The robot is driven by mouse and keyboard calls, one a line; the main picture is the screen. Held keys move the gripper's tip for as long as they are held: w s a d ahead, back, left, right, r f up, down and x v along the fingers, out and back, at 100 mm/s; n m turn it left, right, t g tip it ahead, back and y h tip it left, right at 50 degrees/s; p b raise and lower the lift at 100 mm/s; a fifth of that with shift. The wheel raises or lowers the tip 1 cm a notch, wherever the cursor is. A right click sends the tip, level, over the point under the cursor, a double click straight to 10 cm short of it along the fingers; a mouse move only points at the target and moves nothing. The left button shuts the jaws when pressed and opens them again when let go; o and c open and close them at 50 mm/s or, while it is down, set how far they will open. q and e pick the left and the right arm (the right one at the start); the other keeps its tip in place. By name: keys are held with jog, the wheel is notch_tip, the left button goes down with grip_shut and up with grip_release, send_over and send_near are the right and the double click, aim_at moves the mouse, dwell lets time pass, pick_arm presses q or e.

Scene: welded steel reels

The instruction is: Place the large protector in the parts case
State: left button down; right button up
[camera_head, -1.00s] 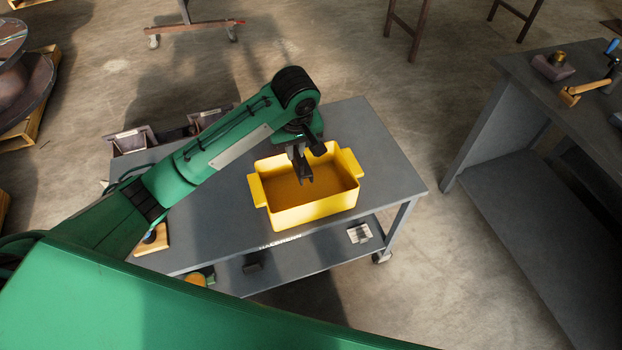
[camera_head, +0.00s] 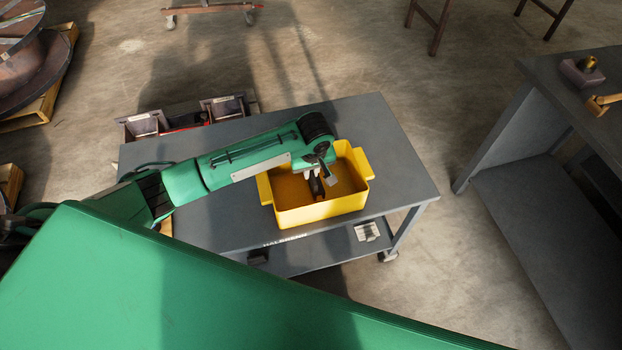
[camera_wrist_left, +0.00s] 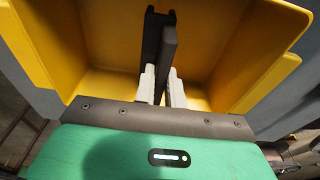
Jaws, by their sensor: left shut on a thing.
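The yellow parts case (camera_head: 325,211) stands on the grey table, open side up. My left gripper (camera_head: 317,174) is over the case and shut on the large protector (camera_head: 333,182), a dark angled piece. In the left wrist view, the pale fingertips (camera_wrist_left: 162,88) are on either side of the protector (camera_wrist_left: 168,50), which points toward the inside of the yellow case (camera_wrist_left: 108,45). The protector is within the case's outline; whether it touches the floor of the case I cannot tell. My right gripper is out of view.
The grey table (camera_head: 395,160) has free room right of the case. Small open bins (camera_head: 143,125) are beyond its left back edge. A grey workbench (camera_head: 530,195) stands at the right, with a wooden-handled tool (camera_head: 598,104) on top.

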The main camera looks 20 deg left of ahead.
aim_at(311, 181)
pick_arm(q)
jog(key=shift+f, duration=2.35)
jog(key=shift+f, duration=0.1)
jog(key=c, duration=1.5)
grip_release()
jog(key=shift+o, duration=0.2)
jog(key=r, duration=0.4)
jog(key=s+r, duration=0.1)
jog(key=r, duration=0.3)
jog(key=d+r, duration=0.1)
jog(key=r, duration=0.3)
jog(key=shift+s, duration=0.25)
